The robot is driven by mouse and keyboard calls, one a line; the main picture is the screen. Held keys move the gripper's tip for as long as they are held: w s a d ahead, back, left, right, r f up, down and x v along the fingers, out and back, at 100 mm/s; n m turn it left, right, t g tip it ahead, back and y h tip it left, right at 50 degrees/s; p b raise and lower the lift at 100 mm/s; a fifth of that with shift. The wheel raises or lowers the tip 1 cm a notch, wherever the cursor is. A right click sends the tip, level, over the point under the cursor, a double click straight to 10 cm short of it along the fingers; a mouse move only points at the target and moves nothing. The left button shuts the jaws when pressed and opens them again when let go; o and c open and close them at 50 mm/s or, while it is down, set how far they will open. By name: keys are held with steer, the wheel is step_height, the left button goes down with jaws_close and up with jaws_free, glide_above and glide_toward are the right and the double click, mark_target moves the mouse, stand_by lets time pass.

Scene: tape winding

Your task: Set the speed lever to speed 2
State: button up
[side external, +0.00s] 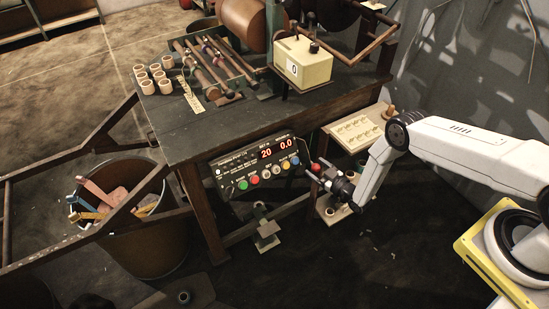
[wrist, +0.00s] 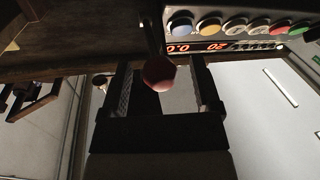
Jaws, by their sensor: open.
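The speed lever appears to be the one with a red ball knob (side external: 317,168), just right of the control panel (side external: 262,168) under the table's front edge. In the wrist view the red knob (wrist: 159,73) sits on a dark stem. My gripper (side external: 322,172) is at the lever. In the wrist view my gripper (wrist: 163,85) is open, with one finger on each side of the knob. A gap shows between the knob and each finger. The panel shows red digits, 20 and 0.0. The lever's speed marks cannot be read.
The wooden table (side external: 270,110) carries rollers, several small rings (side external: 157,75) and a cream box (side external: 303,63). A tray (side external: 358,130) stands right of the lever. The panel's coloured buttons (wrist: 210,25) are close to my gripper. A bin (side external: 146,245) stands at left.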

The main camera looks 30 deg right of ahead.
steer(key=shift+w, duration=0.35)
jaws_close()
stand_by(1.3)
